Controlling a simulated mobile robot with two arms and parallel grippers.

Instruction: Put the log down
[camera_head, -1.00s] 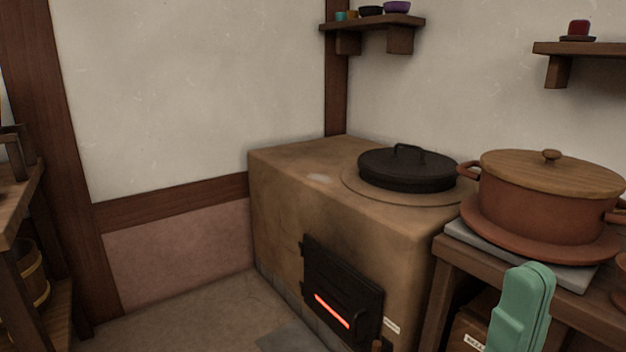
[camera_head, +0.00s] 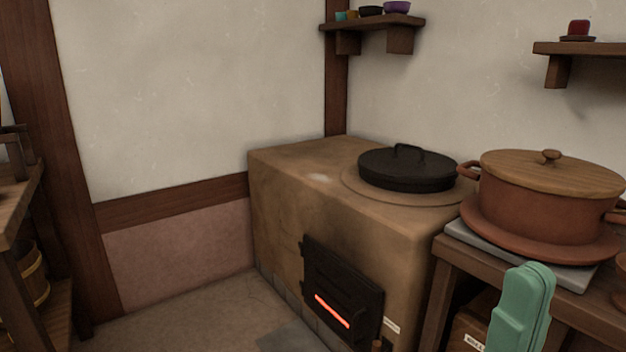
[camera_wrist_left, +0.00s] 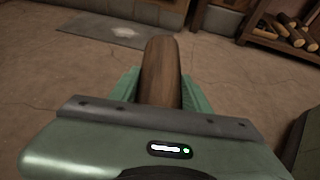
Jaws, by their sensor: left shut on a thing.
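The brown log (camera_wrist_left: 160,72) is in the left wrist view, between the two green fingers of my left gripper (camera_wrist_left: 161,88). The gripper is shut on it. Its far end points away toward the top of that view, with the bare floor beyond and around it. The log's near end is hidden behind the gripper body. My left gripper cannot be made out in the head view. My right gripper (camera_head: 521,308) shows as a green shape at the lower right of the head view, in front of the side table. Its jaw opening is not visible.
A clay stove (camera_head: 275,215) with a glowing firebox door (camera_head: 343,292) stands in the corner. A lidded pot (camera_head: 540,205) sits on the table at right. In the left wrist view, a low rack (camera_wrist_left: 262,40) holds several logs, and a grey slab (camera_wrist_left: 90,24) lies on open floor.

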